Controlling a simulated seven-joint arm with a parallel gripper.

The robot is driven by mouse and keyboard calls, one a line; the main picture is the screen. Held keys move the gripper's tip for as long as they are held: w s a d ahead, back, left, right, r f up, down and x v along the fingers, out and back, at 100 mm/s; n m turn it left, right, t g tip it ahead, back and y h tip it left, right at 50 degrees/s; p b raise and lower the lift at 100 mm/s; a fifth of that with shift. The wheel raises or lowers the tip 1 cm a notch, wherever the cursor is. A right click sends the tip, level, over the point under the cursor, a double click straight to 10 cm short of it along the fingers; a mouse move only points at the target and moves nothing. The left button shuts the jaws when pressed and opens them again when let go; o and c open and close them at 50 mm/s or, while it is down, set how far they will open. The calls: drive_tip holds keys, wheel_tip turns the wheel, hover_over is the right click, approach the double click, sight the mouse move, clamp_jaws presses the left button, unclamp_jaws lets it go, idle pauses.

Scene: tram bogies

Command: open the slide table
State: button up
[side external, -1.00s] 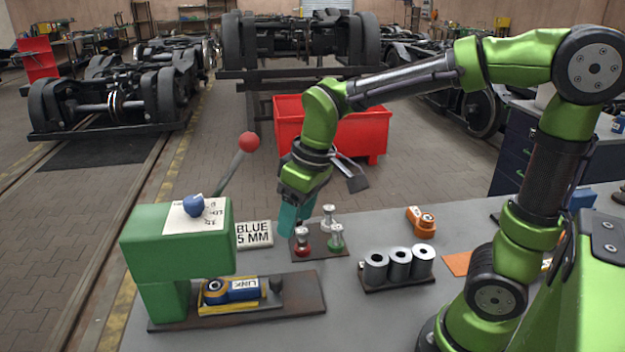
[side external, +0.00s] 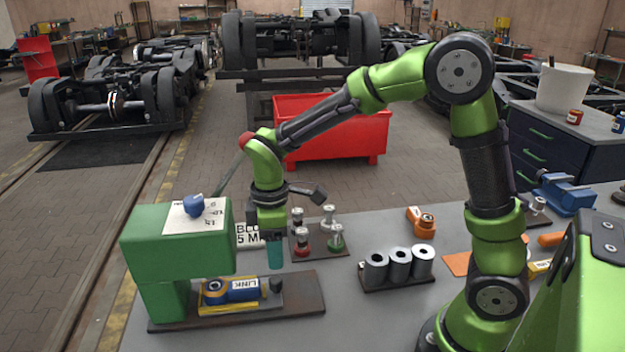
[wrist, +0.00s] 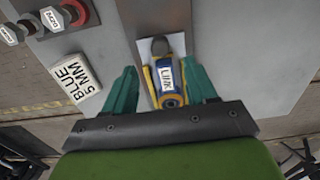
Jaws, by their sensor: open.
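The slide table (side external: 208,309) is a yellow tray on a dark base plate (side external: 308,290), partly under the head of a green press (side external: 172,250). It bears a blue part labelled LINK (side external: 243,289) with an orange end. A dark upright knob (side external: 276,285) stands at its right end; it also shows in the wrist view (wrist: 160,47). My gripper (side external: 275,266) points down just above the knob, its teal fingers open and empty. In the wrist view my gripper (wrist: 160,66) has its fingers apart on either side of the slide; contact with the knob cannot be told.
A lever with a red ball (side external: 245,139) rises behind the press. A "BLUE 5 MM" sign (side external: 249,236) and a board of coloured-base pieces (side external: 318,253) stand behind my gripper. A rack of grey cylinders (side external: 399,263) is to the right. The bench in front is clear.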

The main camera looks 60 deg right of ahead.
sight(277, 278)
wheel_tip(277, 278, down, 9)
drive_tip(key=shift+r, duration=0.2)
clamp_jaws()
idle(0.4)
